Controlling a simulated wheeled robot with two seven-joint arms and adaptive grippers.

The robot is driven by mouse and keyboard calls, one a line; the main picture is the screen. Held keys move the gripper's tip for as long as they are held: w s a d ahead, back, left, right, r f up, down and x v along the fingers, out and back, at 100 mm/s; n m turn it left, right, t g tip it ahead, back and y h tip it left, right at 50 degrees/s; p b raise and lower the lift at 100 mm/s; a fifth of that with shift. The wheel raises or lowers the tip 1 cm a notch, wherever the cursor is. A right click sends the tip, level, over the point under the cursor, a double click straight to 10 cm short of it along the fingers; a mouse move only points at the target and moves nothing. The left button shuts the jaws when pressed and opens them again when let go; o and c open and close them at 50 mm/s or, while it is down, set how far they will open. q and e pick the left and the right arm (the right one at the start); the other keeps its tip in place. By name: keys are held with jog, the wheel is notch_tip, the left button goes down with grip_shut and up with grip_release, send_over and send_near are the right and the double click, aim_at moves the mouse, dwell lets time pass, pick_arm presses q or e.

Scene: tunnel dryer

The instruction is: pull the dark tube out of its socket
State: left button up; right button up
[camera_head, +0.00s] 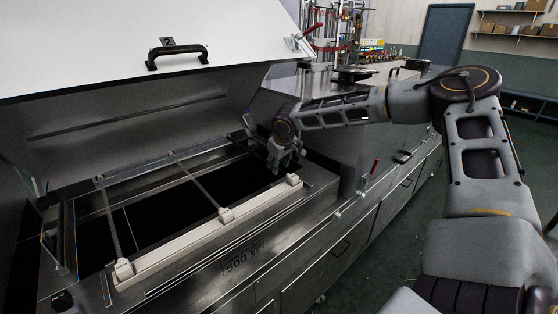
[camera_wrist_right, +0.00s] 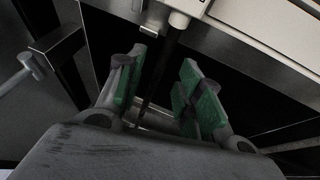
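The dark tube (camera_wrist_right: 163,65) runs down from a white socket (camera_wrist_right: 179,19) in the right wrist view. My right gripper (camera_wrist_right: 163,60) is open, with its green-padded fingers on either side of the tube. The tube lies nearer the left finger, and I cannot tell whether it touches. In the head view my right gripper (camera_head: 280,158) hangs over the right end of the dryer opening, close to the socket (camera_head: 293,180) on the pale rail (camera_head: 185,243). The gripper mostly hides this tube there. My left gripper is not in view.
Two other tubes, one left (camera_head: 110,220) and one in the middle (camera_head: 197,182), span the dark opening to their own sockets. The raised white lid (camera_head: 90,45) with a black handle (camera_head: 177,56) overhangs the opening. A steel cabinet (camera_head: 340,130) stands to the right.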

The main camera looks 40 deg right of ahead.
jog(key=shift+x, duration=1.5)
jog(key=shift+w+f, duration=0.15)
jog(key=shift+f, duration=0.25)
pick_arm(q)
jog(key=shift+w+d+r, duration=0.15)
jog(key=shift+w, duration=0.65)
pick_arm(e)
jog(key=shift+f, duration=0.1)
jog(key=c, duration=0.7)
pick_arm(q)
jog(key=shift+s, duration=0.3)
pick_arm(e)
grip_shut()
